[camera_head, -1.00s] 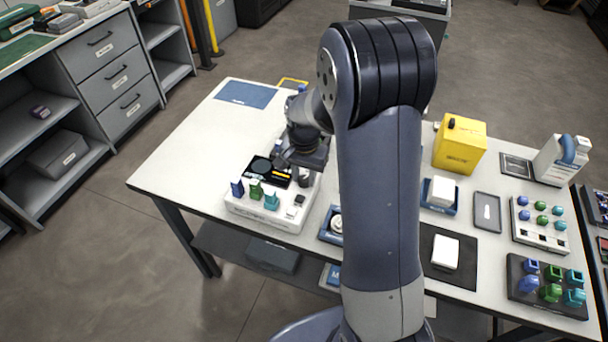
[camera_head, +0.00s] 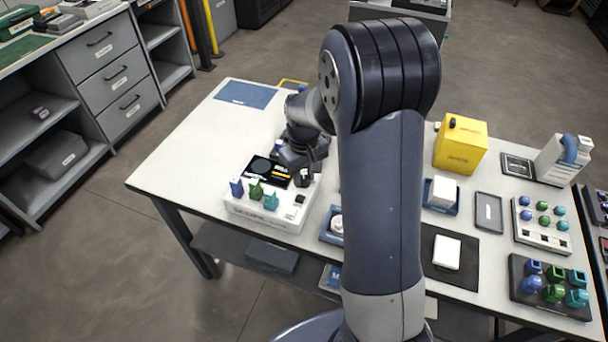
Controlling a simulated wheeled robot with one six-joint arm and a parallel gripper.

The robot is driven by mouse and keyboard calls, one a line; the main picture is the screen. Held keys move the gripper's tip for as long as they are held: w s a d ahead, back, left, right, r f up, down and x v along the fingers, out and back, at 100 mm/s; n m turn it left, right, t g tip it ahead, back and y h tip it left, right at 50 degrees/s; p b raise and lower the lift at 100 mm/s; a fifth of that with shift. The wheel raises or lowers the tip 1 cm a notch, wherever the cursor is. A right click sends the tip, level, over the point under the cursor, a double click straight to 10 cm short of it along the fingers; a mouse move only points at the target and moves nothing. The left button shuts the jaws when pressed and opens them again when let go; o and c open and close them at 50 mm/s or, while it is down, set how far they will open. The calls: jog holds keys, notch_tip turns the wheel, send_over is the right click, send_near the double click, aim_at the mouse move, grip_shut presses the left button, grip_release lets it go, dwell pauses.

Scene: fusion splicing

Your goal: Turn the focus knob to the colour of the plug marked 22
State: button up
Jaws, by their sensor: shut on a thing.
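The white scope box (camera_head: 262,217) stands at the left part of the table, with a dark screen (camera_head: 262,170) on top. A blue plug (camera_head: 236,187), a green plug (camera_head: 256,191) and a teal plug (camera_head: 271,201) stand along its front left edge. No number can be read on them. My gripper (camera_head: 301,179) is at the box's right rear, beside the screen. It is shut on what seems to be the focus knob. The knob is hidden by the jaws, so its pointing direction cannot be seen.
A rack of knobs (camera_head: 543,235) and a dark block of coloured plugs (camera_head: 550,312) are at the right. The table's far left, around a blue mat (camera_head: 246,95), is clear.

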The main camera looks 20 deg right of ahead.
aim_at(304, 178)
jog(key=n, duration=0.5)
jog(key=shift+n, duration=0.4)
dwell(0.3)
jog(key=o, duration=0.7)
notch_tip(304, 178, up, 11)
jog(key=shift+f, duration=0.1)
notch_tip(304, 178, down, 11)
jog(key=shift+r, duration=0.1)
dwell(0.6)
